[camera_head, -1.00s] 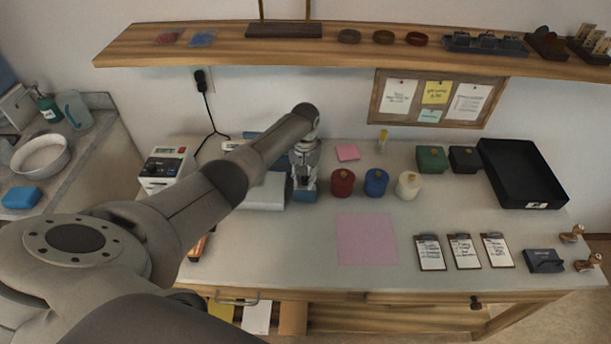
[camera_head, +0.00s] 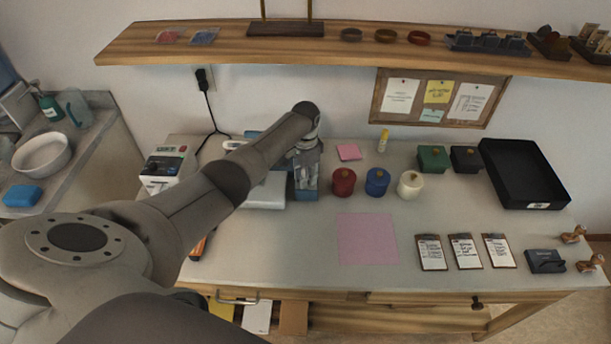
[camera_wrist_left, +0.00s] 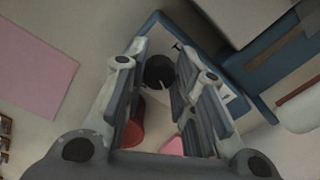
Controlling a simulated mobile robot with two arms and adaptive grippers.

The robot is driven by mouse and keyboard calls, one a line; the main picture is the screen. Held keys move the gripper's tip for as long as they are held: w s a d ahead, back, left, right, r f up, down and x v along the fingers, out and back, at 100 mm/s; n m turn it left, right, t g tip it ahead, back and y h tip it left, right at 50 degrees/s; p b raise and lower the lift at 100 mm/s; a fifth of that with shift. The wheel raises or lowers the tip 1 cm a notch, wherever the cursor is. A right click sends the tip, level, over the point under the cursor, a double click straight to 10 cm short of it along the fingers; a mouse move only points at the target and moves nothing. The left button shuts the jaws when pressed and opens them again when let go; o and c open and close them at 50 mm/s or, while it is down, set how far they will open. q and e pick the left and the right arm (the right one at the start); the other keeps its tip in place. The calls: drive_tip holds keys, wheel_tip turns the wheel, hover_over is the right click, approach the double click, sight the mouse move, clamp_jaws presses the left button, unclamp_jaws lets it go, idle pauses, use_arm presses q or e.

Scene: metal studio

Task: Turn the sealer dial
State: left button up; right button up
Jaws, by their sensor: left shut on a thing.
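The sealer (camera_head: 306,194) is a blue box near the back of the table, left of the red jar. In the left wrist view, its pale top panel (camera_wrist_left: 184,50) shows with a blue border. A round black dial (camera_wrist_left: 158,70) with a white pointer mark sits on that panel. My left gripper (camera_head: 306,180) points down over the sealer, and in the left wrist view its fingers (camera_wrist_left: 160,84) lie on both sides of the dial, shut on it. The arm hides part of the sealer in the head view. My right gripper is out of view.
Red (camera_head: 343,182), blue (camera_head: 377,182) and white (camera_head: 410,185) jars stand just right of the sealer. A label printer (camera_head: 168,165) stands to the left. A pink mat (camera_head: 366,240) lies in front on open tabletop. A shelf (camera_head: 220,53) overhangs the back.

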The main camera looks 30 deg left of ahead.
use_arm(q)
drive_tip(key=shift+w+m, duration=0.1)
drive_tip(key=shift+m, duration=0.5)
drive_tip(key=o, duration=1)
drive_tip(key=shift+o, duration=0.2)
drive_tip(key=shift+r, duration=0.1)
wheel_tip(320, 180, up, 12)
